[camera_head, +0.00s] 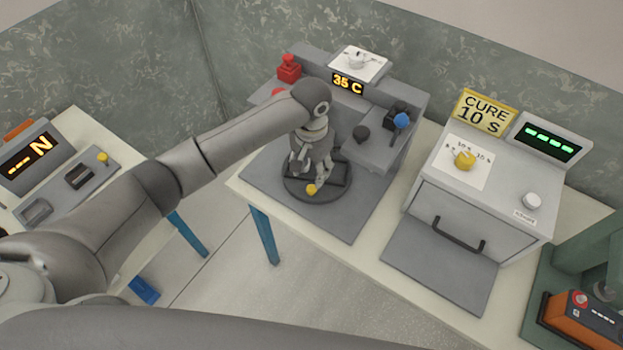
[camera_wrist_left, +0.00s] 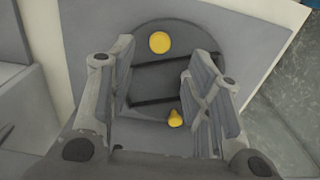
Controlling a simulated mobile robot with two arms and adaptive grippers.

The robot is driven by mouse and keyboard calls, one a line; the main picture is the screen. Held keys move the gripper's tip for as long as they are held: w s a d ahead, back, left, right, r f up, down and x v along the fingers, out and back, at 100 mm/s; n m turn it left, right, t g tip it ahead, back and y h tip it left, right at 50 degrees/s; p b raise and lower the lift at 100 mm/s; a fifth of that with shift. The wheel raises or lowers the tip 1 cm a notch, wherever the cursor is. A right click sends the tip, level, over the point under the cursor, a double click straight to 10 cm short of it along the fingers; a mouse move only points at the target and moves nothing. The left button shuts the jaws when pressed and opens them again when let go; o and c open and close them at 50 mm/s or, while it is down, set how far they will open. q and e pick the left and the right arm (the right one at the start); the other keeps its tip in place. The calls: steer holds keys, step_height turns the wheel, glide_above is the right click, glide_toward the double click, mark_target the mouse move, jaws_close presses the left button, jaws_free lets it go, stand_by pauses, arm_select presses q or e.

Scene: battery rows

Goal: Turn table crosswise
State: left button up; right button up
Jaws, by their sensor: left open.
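The round dark grey turntable (camera_head: 341,188) is set in the grey plate of the middle station. It also shows in the left wrist view (camera_wrist_left: 188,35), with dark bars running roughly sideways across it. One yellow knob (camera_head: 311,190) shows at its near edge in the head view. The left wrist view shows a round yellow spot (camera_wrist_left: 159,42) near the far rim and a small yellow knob (camera_wrist_left: 175,119) low between my fingers. My left gripper (camera_head: 311,168) is open above the turntable, with its fingers on either side of its middle. Contact cannot be told. My right gripper is out of view.
Behind the turntable stand a 35 C display (camera_head: 347,84), a red button (camera_head: 289,68) and a grey side block with a blue knob (camera_head: 401,121). A cure oven (camera_head: 470,205) stands to the right. A console (camera_head: 65,175) is at the left.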

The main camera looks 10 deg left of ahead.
arm_select(q)
steer(key=shift+r, duration=2.35)
steer(key=shift+c, duration=0.5)
